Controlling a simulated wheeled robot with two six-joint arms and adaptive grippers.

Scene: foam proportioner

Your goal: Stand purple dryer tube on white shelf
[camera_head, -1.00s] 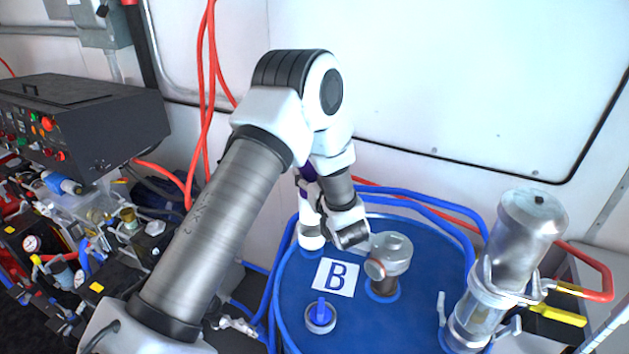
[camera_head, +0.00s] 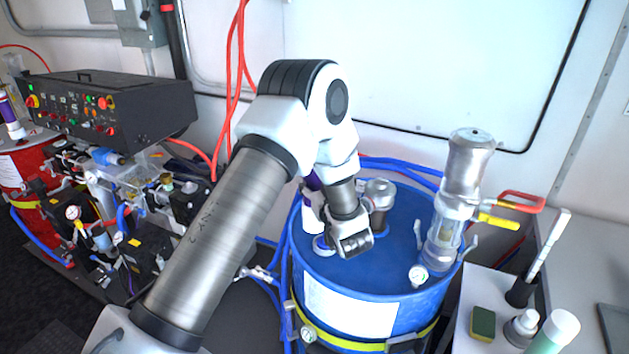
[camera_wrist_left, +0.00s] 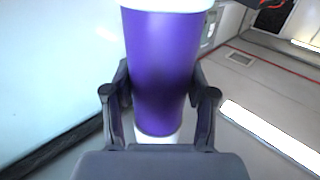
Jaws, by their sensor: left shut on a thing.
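The purple dryer tube (camera_wrist_left: 162,70) with white ends fills the middle of the left wrist view. My left gripper (camera_wrist_left: 160,100) is shut on it, one dark finger on each side. In the head view the tube (camera_head: 312,182) shows only partly, upright behind my left forearm and wrist, over the left side of the blue drum; the fingers are hidden there. A white shelf (camera_head: 485,285) stands at the lower right, to the right of the drum. My right gripper is not in view.
The blue drum (camera_head: 410,235) bears a metal canister (camera_head: 467,170). Another purple tube (camera_head: 8,112) stands on a red drum (camera_head: 22,168) at left.

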